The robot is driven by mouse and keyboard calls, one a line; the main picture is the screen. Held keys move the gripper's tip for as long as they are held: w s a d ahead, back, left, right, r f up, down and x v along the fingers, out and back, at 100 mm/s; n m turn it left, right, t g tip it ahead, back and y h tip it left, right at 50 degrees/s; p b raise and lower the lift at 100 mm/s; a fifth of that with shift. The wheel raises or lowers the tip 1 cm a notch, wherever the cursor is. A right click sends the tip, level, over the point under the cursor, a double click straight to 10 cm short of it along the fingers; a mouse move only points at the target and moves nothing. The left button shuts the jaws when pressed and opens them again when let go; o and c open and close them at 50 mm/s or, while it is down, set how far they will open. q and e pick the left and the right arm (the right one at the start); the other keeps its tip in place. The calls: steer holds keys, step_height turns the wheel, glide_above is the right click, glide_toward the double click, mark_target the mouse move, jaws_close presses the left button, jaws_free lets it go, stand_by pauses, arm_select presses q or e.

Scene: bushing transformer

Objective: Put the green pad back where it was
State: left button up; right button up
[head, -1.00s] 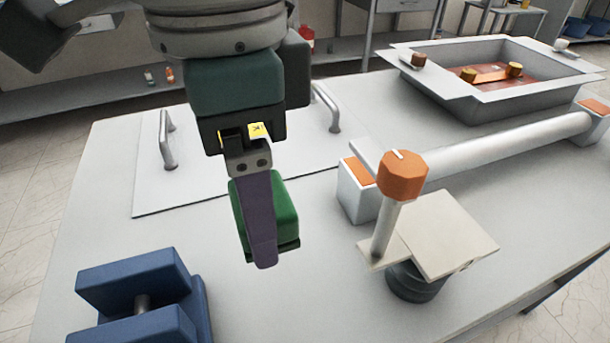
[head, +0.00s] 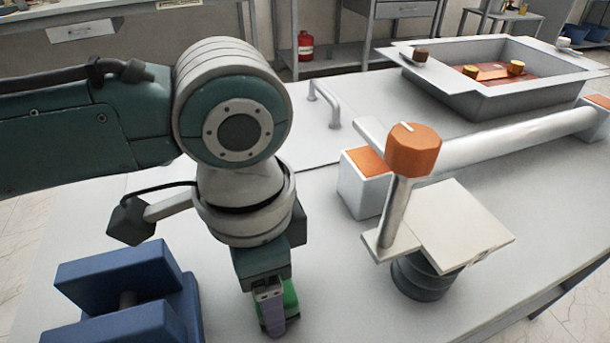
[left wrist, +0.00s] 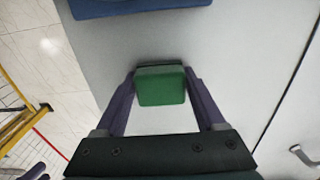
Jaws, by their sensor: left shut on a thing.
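The green pad (head: 290,297) is between the purple fingers of my left gripper (head: 273,322), near the table's front edge in the head view. In the left wrist view the green pad (left wrist: 161,86) sits between both fingertips of the left gripper (left wrist: 160,84), with a dark edge along its far side. The gripper is shut on it. The gripper points down, and I cannot tell whether the pad touches the table. My right gripper is not in view.
A blue block-shaped fixture (head: 126,284) stands close left of the left gripper. An orange-topped post (head: 413,150) with a pale plate (head: 466,228) stands to the right. A grey tray (head: 480,98) is at the back right. The white table (head: 345,290) is clear between gripper and post.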

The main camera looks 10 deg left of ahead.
arm_select(q)
steer(key=shift+f, duration=0.1)
steer(key=o, duration=1.4)
steer(key=shift+r+p, duration=1.35)
steer(key=shift+r, duration=4.8)
